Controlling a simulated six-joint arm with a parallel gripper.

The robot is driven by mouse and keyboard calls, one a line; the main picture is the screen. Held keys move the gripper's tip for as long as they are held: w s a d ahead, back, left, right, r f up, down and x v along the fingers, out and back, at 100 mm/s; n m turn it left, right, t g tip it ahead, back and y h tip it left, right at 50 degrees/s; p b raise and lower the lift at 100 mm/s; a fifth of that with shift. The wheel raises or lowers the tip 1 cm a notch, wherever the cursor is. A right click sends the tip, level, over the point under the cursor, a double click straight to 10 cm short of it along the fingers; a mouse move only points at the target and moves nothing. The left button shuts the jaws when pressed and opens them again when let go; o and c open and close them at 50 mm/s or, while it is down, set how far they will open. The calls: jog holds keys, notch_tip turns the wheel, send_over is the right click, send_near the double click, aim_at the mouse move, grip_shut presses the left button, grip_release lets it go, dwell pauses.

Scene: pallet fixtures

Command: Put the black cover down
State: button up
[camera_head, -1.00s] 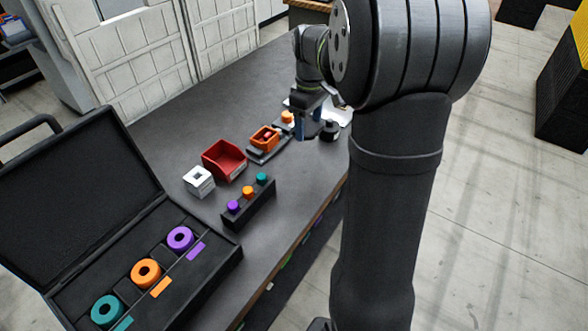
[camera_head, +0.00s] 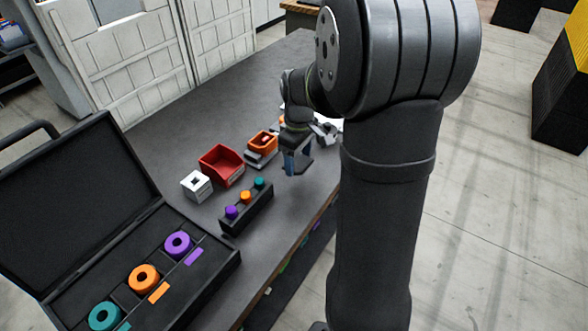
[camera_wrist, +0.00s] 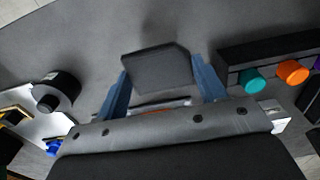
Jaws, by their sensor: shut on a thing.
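My gripper (camera_head: 297,163) is over the table's right side, to the right of the black rack. In the wrist view its two blue fingers are shut on the black cover (camera_wrist: 157,70), a dark blocky piece with a flat face. The cover sits between the fingertips. In the head view the cover is mostly lost against the dark gripper and table. I cannot tell whether it touches the table.
The black rack (camera_head: 236,223) holds purple, orange and teal knobs. A red bin (camera_head: 221,165), a white block (camera_head: 196,186) and an orange tray (camera_head: 262,142) stand left of my gripper. An open black case (camera_head: 205,270) holds coloured rings.

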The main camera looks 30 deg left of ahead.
aim_at(294, 178)
jog(key=shift+s+a+f, duration=0.15)
jog(key=shift+a+f, duration=0.25)
jog(key=shift+a, duration=0.2)
jog(key=shift+f, duration=1.95)
jog(key=shift+f, duration=0.15)
jog(key=o, duration=1.5)
notch_tip(294, 178, up, 12)
jog(key=shift+r, duration=0.2)
